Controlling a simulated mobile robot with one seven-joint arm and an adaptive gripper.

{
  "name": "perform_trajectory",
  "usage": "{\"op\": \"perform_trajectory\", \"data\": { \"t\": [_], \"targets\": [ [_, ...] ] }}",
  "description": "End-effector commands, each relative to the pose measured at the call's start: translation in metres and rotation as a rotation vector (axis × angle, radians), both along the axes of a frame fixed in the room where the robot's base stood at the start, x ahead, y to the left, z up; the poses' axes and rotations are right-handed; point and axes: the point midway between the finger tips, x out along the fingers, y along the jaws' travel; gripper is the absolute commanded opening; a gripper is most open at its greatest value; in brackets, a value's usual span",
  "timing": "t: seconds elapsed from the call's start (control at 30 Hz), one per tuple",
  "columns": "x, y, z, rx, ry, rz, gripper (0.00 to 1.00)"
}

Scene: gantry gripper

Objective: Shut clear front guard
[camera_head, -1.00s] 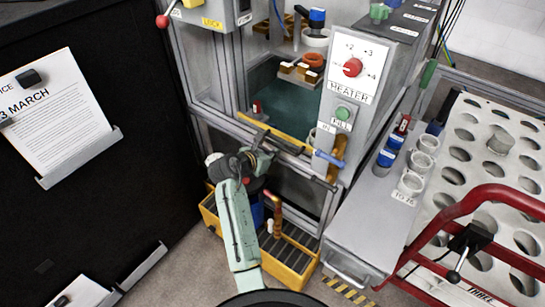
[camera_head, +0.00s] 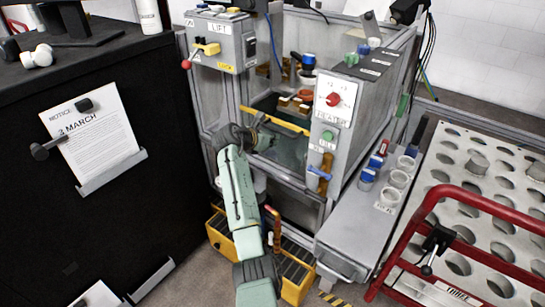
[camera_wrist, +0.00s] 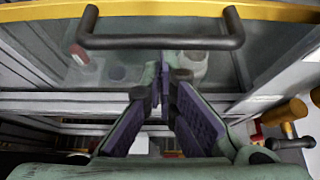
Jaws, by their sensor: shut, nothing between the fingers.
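The clear front guard (camera_head: 286,149) is a see-through panel with a yellow top edge (camera_head: 275,120), across the front of the grey machine. Its yellow edge sits partway up the opening, and the inside shows above it. In the wrist view, the guard's dark bar handle (camera_wrist: 160,43) spans the upper middle, just below the yellow edge (camera_wrist: 262,11). My gripper (camera_wrist: 165,72) is shut and empty, with its fingertips appearing just below the handle's middle. I cannot tell whether they touch the handle. In the head view, my gripper (camera_head: 259,126) is at the guard's left part, and the arm hides some of it.
A heater panel (camera_head: 334,100) with a red knob stands right of the opening. A blue-ended lever (camera_head: 320,172) sits below it. A grey shelf with white cups (camera_head: 398,179) and a red rail (camera_head: 398,245) lie to the right. A yellow bin (camera_head: 218,235) is below.

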Motion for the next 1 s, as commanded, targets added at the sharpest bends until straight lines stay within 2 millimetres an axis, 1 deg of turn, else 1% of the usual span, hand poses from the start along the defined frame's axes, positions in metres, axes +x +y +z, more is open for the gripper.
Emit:
{"op": "perform_trajectory", "data": {
  "t": [0.03,0.17,0.2,0.3,0.4,0.5,0.6,0.7,1.0],
  "targets": [
    [0.005,-0.001,0.019,-0.001,-0.01,-0.001,0.0],
    [0.009,-0.002,0.06,-0.001,-0.013,-0.002,0.0],
    [0.009,-0.002,0.072,-0.001,-0.013,-0.002,0.0],
    [0.009,-0.001,0.1,-0.001,-0.012,-0.001,0.0],
    [0.008,-0.001,0.122,-0.001,-0.01,-0.001,0.0],
    [0.008,-0.001,0.14,-0.002,-0.009,-0.001,0.0],
    [0.008,-0.001,0.152,-0.001,-0.007,-0.001,0.0],
    [0.008,-0.001,0.16,-0.001,-0.005,0.0,0.0],
    [0.008,-0.001,0.166,-0.001,-0.005,0.0,0.0]
  ]
}}
